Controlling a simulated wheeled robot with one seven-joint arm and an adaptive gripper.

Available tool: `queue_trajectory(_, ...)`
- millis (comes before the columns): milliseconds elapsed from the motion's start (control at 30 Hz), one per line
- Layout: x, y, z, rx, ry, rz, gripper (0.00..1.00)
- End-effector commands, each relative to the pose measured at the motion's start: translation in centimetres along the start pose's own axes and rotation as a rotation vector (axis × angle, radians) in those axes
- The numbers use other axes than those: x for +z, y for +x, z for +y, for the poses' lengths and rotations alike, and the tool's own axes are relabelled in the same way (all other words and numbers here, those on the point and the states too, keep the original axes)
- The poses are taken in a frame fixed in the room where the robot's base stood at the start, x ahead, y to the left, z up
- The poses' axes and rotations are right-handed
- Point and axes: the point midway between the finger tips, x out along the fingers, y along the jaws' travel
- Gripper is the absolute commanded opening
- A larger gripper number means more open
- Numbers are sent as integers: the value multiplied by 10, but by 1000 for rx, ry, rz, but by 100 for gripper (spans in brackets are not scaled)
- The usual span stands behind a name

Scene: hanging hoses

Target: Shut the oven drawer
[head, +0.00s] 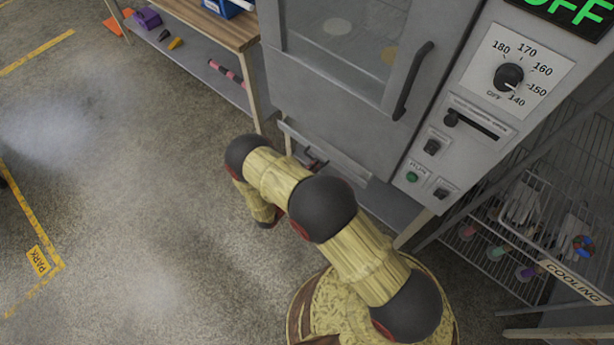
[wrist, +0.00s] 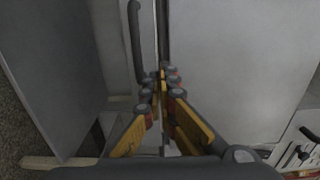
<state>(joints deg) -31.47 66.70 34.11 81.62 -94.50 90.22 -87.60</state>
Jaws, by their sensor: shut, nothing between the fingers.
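The oven (head: 345,90) stands at the top middle of the head view, with its windowed door and dark curved door handle (head: 412,82). Low under the door, a pale grey strip (head: 340,160) that looks like the drawer front runs slantwise, partly behind my arm. How far the drawer stands out I cannot tell. In the wrist view my gripper (wrist: 162,76) is shut and empty, its fingertips together in front of pale grey panels. A dark curved bar (wrist: 135,40) shows just left of the fingertips. Whether the fingers touch anything is unclear. In the head view my gripper cannot be made out clearly.
A control panel (head: 490,100) is right of the oven door. A wire cooling rack (head: 520,235) stands at the right. A wooden-topped bench (head: 215,25) with a lower shelf adjoins the oven's left side. The concrete floor (head: 130,170) at left is clear.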

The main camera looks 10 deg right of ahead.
Motion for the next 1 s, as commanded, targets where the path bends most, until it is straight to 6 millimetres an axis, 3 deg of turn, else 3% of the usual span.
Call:
queue_trajectory(233,0,28,1,0,1,1,0)
queue_trajectory(767,0,37,0,1,1,1,0)
queue_trajectory(1000,0,69,1,1,1,3,0)
